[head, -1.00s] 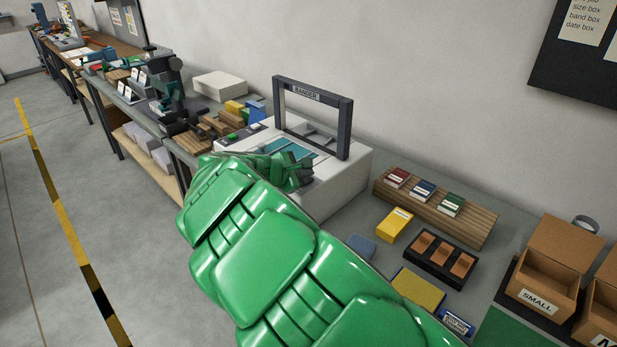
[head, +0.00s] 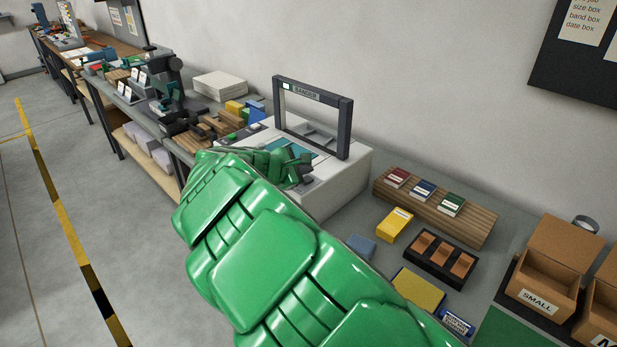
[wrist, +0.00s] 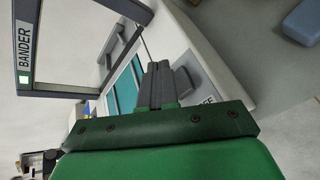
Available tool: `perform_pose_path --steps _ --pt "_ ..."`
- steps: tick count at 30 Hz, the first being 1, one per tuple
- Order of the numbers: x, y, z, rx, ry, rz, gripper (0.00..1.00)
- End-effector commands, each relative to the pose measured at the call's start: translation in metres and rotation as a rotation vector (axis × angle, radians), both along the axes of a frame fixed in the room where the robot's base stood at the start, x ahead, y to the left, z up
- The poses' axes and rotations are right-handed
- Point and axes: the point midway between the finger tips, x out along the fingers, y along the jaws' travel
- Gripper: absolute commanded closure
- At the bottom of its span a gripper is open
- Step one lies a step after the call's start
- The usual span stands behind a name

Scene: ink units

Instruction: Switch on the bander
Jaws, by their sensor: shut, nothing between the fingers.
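The bander is a white box (head: 345,184) with a dark arch (head: 343,128) labelled BANDER and a teal panel on top. A small pale light (head: 288,87) shows on the arch beside the label; it also shows in the wrist view (wrist: 25,79). My gripper (head: 305,165) is shut and empty, low over the bander's near right part. In the wrist view my shut fingers (wrist: 158,72) are beside a grey block-like part (wrist: 187,80) on the bander. A partly hidden label lies next to it. I cannot tell whether the fingertips touch that part.
Right of the bander are a wooden rack (head: 470,222) with small boxes, a yellow box (head: 395,225), a black tray (head: 412,255) and open cartons (head: 548,262). To its left are a green button (head: 231,139) and wooden pieces. The wall stands close behind.

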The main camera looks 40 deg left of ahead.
Motion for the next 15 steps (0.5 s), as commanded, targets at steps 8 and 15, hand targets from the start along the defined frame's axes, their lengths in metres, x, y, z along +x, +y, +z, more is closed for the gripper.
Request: perform_pose_path --steps 8,15 --pt "-0.001 0.0 0.005 0.001 -0.001 0.0 1.0" --pt "-0.006 0.0 0.021 0.001 0.0 0.0 1.0"
